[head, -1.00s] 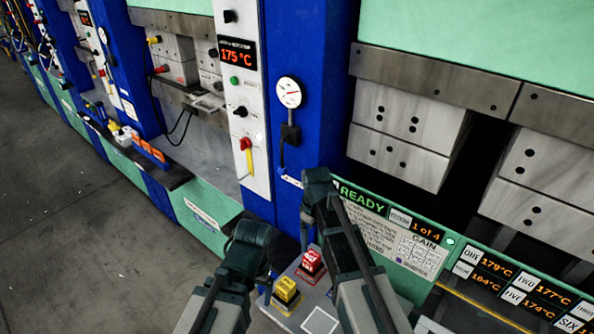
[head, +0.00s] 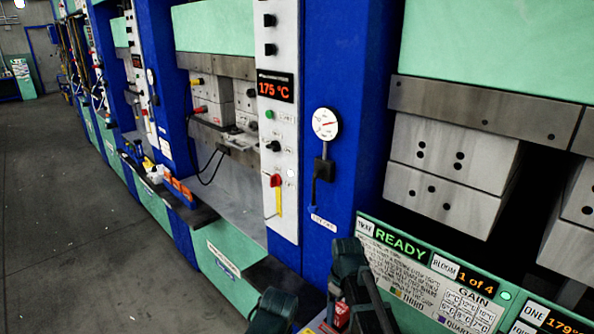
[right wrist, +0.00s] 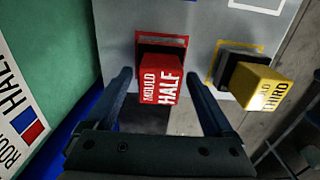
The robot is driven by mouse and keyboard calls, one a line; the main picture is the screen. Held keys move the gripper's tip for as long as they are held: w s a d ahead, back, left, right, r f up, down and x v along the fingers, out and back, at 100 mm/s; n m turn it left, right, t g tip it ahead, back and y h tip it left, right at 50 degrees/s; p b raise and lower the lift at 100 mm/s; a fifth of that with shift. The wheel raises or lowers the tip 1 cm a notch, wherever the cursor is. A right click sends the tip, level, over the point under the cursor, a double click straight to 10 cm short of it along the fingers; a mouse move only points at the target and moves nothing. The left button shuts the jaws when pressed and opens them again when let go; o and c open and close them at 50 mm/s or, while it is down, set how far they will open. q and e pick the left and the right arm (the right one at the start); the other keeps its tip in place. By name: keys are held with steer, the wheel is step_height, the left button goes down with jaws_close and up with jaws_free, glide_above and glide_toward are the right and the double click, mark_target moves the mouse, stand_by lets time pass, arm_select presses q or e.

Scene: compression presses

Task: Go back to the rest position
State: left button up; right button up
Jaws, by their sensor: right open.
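In the right wrist view my right gripper (right wrist: 157,74) is open, with its two fingers apart on either side of the red block marked MOULD HALF (right wrist: 160,88). I cannot tell whether the fingers touch it. The red block stands on a grey panel (right wrist: 205,25). In the head view a bit of the red block (head: 341,316) shows at the bottom edge beside my right arm, which hides most of it. Part of my left arm shows at the bottom; my left gripper is out of sight.
A yellow block marked THIRD (right wrist: 262,86) stands right of the red one. Ahead is a blue and green press with a gauge (head: 325,123), a 175 °C display (head: 275,88) and a READY sign (head: 402,246). Open grey floor (head: 70,220) lies to the left.

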steer(key=shift+f+b, duration=0.4)
steer(key=shift+f, duration=0.45)
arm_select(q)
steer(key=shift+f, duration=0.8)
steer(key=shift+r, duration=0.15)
arm_select(e)
steer(key=shift+r, duration=0.2)
step_height(320, 180, up, 12)
steer(key=p, duration=1.3)
step_height(320, 180, down, 13)
steer(key=b, duration=1.3)
steer(key=shift+b, duration=0.3)
arm_select(q)
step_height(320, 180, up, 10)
steer(key=p, duration=1.1)
arm_select(e)
step_height(320, 180, up, 11)
